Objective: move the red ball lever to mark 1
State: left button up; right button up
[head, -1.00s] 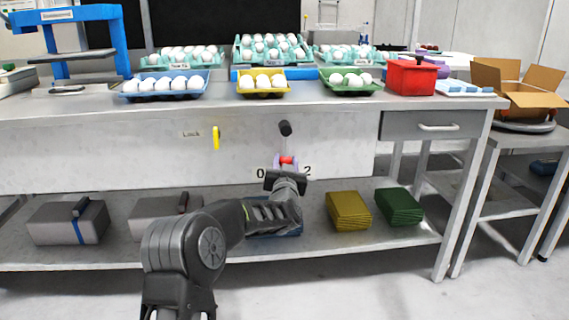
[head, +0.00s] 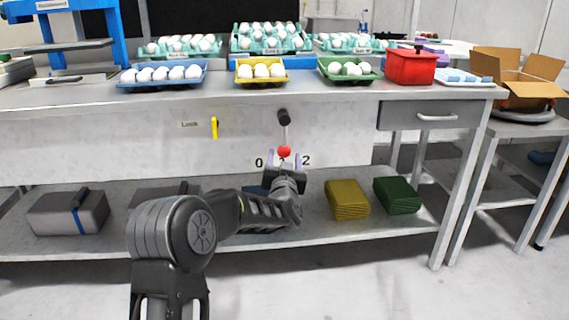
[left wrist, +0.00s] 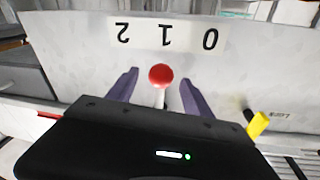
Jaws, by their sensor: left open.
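The red ball (head: 284,152) is at the lower end of a thin rod that hangs about straight down from a dark pivot (head: 284,117) on the bench's front panel. It lines up with the middle mark, between 0 and 2. My left gripper (head: 284,158) is open, its purple fingers on either side of the ball. In the left wrist view the picture is upside down; the ball (left wrist: 161,75) sits between the spread fingers with gaps on both sides. The mark label (left wrist: 167,36) reads 2 1 0 there, with 1 nearly above the ball. My right gripper is out of view.
A yellow lock handle (head: 214,128) is on the panel to the left. Egg trays, including a yellow one (head: 238,78), and a red box (head: 410,68) stand on the bench top. Yellow-green stacks (head: 347,199) and grey boxes (head: 68,212) lie on the lower shelf.

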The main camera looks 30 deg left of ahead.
pick_arm(q)
jog(key=v, duration=0.4)
jog(key=shift+p, duration=0.35)
